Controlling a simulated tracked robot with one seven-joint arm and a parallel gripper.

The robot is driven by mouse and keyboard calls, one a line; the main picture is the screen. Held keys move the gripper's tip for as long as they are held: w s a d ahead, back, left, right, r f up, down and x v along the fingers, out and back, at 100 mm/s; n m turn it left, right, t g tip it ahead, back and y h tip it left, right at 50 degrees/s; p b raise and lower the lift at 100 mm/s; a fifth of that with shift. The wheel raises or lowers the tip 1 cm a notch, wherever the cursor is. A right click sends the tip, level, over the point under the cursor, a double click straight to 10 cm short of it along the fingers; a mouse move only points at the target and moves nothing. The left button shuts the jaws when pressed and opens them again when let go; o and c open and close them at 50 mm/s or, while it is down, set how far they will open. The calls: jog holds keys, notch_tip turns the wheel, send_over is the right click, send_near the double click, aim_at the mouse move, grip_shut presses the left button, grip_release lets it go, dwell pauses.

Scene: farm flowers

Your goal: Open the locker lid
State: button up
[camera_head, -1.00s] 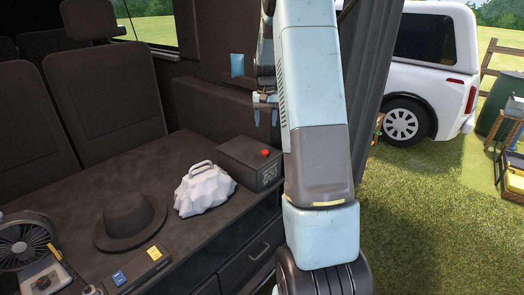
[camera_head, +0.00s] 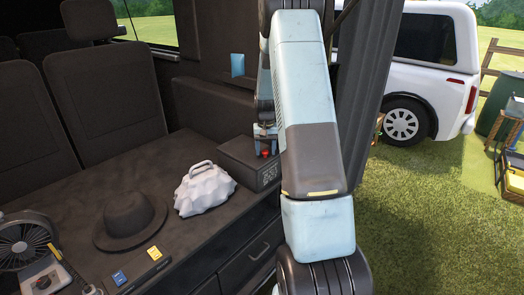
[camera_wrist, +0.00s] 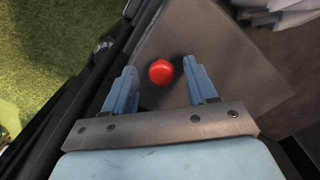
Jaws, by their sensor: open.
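The locker is a dark grey box (camera_head: 240,170) at the right end of the vehicle's carpeted deck. Its lid (camera_wrist: 205,50) looks closed and fills much of the wrist view. A red knob (camera_wrist: 160,71) sits on the lid; it also shows in the head view (camera_head: 265,153). My gripper (camera_wrist: 161,80) is open, with one blue finger on each side of the knob. The fingers do not visibly touch it. In the head view my gripper (camera_head: 265,145) is over the lid, partly hidden by my arm.
A crumpled white bag-like object with a handle (camera_head: 204,190) stands just left of the locker. A dark hat (camera_head: 130,221) and a fan (camera_head: 24,246) lie further left. A dark side wall (camera_head: 215,110) rises behind the locker.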

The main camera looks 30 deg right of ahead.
jog(key=shift+c, duration=0.2)
grip_shut()
dwell(0.4)
